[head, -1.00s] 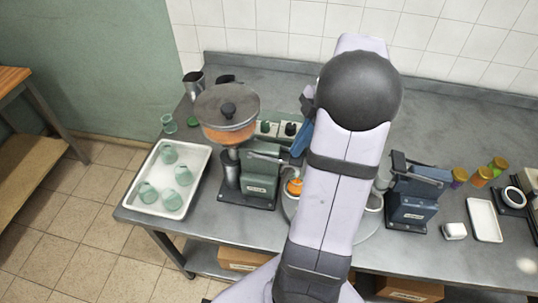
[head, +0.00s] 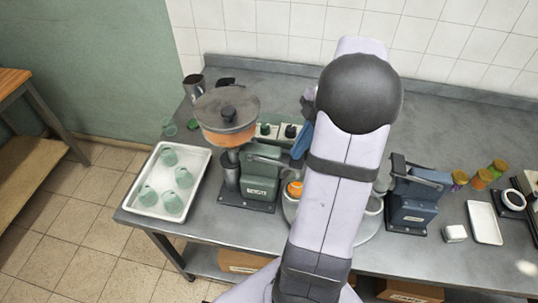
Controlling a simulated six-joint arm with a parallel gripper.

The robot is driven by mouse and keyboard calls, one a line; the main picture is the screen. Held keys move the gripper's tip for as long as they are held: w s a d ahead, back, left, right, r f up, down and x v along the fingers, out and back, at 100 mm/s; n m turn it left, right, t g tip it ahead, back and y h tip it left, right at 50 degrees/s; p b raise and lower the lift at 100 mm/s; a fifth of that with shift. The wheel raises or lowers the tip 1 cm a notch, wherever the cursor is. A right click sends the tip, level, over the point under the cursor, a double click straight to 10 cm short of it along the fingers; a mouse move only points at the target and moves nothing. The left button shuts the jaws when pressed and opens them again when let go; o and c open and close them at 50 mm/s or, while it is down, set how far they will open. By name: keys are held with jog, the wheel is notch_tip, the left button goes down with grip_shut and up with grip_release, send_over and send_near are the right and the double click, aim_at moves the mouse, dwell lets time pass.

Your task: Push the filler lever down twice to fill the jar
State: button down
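The green machine (head: 261,187) with a lever (head: 264,158) on top stands left of my arm. Beside it is a round hopper (head: 228,116) with a grey knobbed lid and orange contents, so this looks like the filler. A jar with orange in it (head: 295,188) shows at the left edge of my arm, on a round grey plate (head: 368,234); its fill level cannot be read. My arm covers most of the plate. My gripper is hidden behind the arm, so its fingers and any contact with the lever do not show.
A white tray (head: 203,164) with several pale green jars (head: 172,203) is at left. A blue lever machine (head: 412,200) stands right of my arm. Farther right are a white tray (head: 484,222) and small orange-bodied jars (head: 482,179). The back right counter is clear.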

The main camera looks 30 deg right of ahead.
jog(key=shift+r+p, duration=1.65)
jog(key=shift+r, duration=0.8)
jog(key=shift+f, duration=0.2)
